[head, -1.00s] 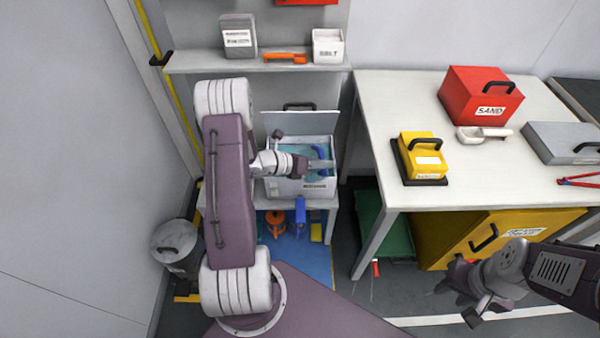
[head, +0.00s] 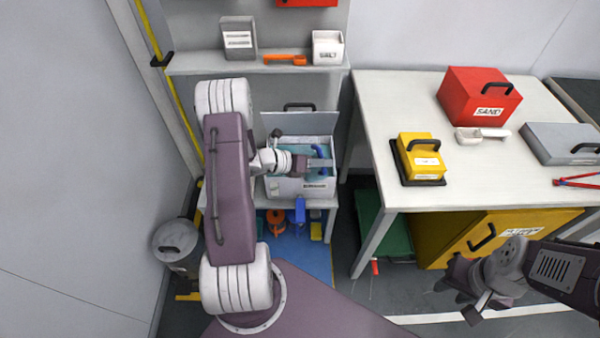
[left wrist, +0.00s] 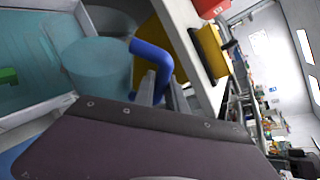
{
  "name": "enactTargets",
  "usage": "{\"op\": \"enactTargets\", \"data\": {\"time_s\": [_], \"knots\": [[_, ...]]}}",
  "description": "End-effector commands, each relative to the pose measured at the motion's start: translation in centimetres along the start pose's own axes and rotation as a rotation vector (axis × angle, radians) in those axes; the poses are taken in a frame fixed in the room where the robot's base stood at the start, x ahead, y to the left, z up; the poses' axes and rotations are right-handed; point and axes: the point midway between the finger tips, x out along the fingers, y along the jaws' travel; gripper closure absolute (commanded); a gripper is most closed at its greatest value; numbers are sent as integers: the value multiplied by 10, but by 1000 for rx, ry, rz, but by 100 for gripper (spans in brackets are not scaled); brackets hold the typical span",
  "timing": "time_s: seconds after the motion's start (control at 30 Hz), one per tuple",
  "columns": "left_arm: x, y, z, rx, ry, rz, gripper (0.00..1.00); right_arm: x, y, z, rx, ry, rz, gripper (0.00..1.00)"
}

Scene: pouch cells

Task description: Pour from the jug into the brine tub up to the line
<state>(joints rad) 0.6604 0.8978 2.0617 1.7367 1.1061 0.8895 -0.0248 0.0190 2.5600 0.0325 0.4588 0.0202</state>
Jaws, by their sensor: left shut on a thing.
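The brine tub (head: 290,189) is an open pale box on the low bench, with teal liquid inside and its lid raised behind. The jug (left wrist: 95,65) is a see-through teal vessel with a blue handle (left wrist: 152,60). My left gripper (head: 328,163) is over the tub, shut on the jug's handle. The jug's body is mostly hidden in the head view. I cannot tell its exact tilt, whether liquid is flowing, or where the line is. A small green patch (left wrist: 8,75) shows at the tub in the left wrist view. My right gripper (head: 462,298) hangs at lower right, away from the tub; its jaws are unclear.
A shelf (head: 200,62) above holds a grey box, an orange scoop and a white salt box. The white table (head: 400,185) at right carries a red sand box (head: 470,100) and a yellow box (head: 420,165). A lidded bin (head: 176,240) stands at left.

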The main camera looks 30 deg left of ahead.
Motion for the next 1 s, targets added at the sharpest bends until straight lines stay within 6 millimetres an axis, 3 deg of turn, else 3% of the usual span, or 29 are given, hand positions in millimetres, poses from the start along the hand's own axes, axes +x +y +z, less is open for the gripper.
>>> {"op": "enactTargets", "data": {"time_s": [1.0], "knots": [[-2, -2, 7, -41, 6, -20, 100, -12, 0, -1, 0, 0, 0, 64]]}}
